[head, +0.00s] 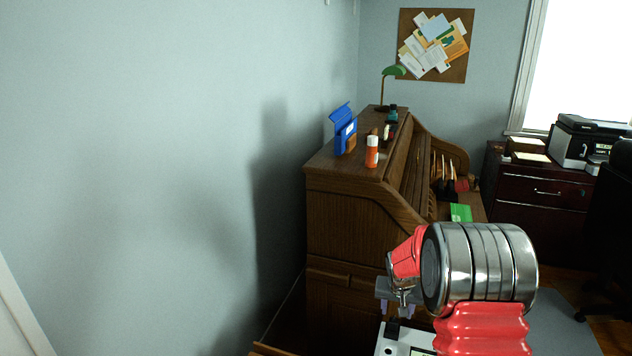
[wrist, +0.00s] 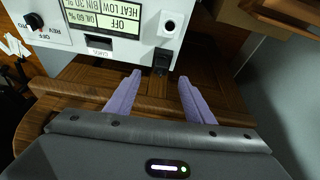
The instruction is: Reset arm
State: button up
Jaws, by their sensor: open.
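My gripper (wrist: 160,80) is open, with its two purple fingers apart and nothing between them. The fingertips point at the front edge of a white shredder panel (wrist: 205,30), which shows upside down in the wrist view. A small black switch (wrist: 162,58) on it sits just beyond the fingertips; I cannot tell whether they touch. In the head view my red and metal arm reaches out at lower right, and my gripper (head: 400,297) hangs above the white shredder top (head: 390,345), partly hidden by the arm.
A wooden roll-top desk (head: 345,220) stands beyond my arm, with a blue holder (head: 344,130), an orange bottle (head: 372,152) and a green lamp (head: 393,72) on top. A printer (head: 575,145) sits on a dark cabinet (head: 540,195) at right. A dark chair (head: 612,200) stands at the right edge.

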jog(key=s+a+r+n, duration=0.1)
jog(key=s+a+r, duration=0.3)
jog(key=s+r, duration=0.4)
jog(key=s+a+r+n+t+y, duration=0.1)
jog(key=s+a+r, duration=0.3)
jog(key=s+r, duration=0.5)
jog(key=s+a+r+n+t, duration=0.1)
jog(key=s+a+r, duration=0.3)
jog(key=s, duration=1.7)
notch_tip(320, 180, up, 5)
jog(key=shift+s+a+n+y, duration=0.3)
jog(key=shift+n, duration=0.2)
jog(key=shift+c, duration=0.3)
